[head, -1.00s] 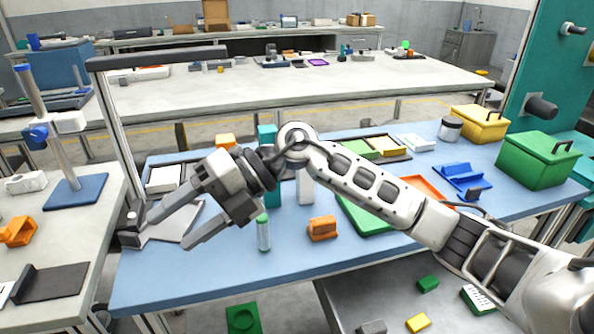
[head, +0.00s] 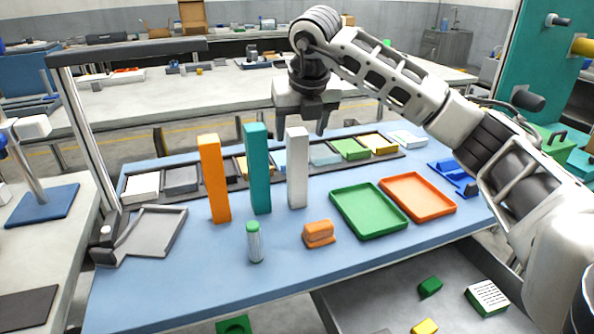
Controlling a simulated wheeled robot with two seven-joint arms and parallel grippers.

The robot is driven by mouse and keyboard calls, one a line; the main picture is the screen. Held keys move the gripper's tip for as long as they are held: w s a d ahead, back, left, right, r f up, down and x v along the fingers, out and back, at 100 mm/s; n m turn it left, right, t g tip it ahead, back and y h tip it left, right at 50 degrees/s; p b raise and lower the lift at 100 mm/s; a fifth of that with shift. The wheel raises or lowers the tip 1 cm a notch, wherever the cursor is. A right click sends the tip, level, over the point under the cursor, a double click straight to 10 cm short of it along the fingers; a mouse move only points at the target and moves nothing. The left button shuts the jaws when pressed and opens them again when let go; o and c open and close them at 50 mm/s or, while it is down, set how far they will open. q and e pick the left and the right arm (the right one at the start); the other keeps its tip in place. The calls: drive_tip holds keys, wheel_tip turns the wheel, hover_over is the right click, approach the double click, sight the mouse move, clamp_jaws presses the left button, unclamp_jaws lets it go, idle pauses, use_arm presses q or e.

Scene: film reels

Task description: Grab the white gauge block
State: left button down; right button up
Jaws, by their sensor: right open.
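A tall white block (head: 298,170) stands upright on the blue table (head: 290,270), to the right of a tall teal block (head: 257,170) and a tall orange block (head: 213,180). My right gripper (head: 303,122) points down at the top of the white block, with its fingers apart and nothing held. Its fingertips appear to the left and right of the block's top; I cannot tell whether they are level with it or behind it. A low, flat white block (head: 141,187) lies at the left end of the dark rack. My left gripper is out of view.
A long dark rack (head: 235,182) of coloured blocks runs behind the tall blocks. In front are a green-capped bottle (head: 254,243) and an orange block (head: 318,234). A green tray (head: 369,226) and an orange tray (head: 418,215) lie right. A grey post (head: 100,150) stands left.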

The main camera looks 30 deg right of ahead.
sight(297, 150)
drive_tip(key=x, duration=0.7)
drive_tip(key=shift+f, duration=0.2)
drive_tip(key=c, duration=1.2)
drive_tip(key=shift+r, duration=0.1)
drive_tip(key=shift+c, duration=0.5)
drive_tip(key=shift+r, duration=0.1)
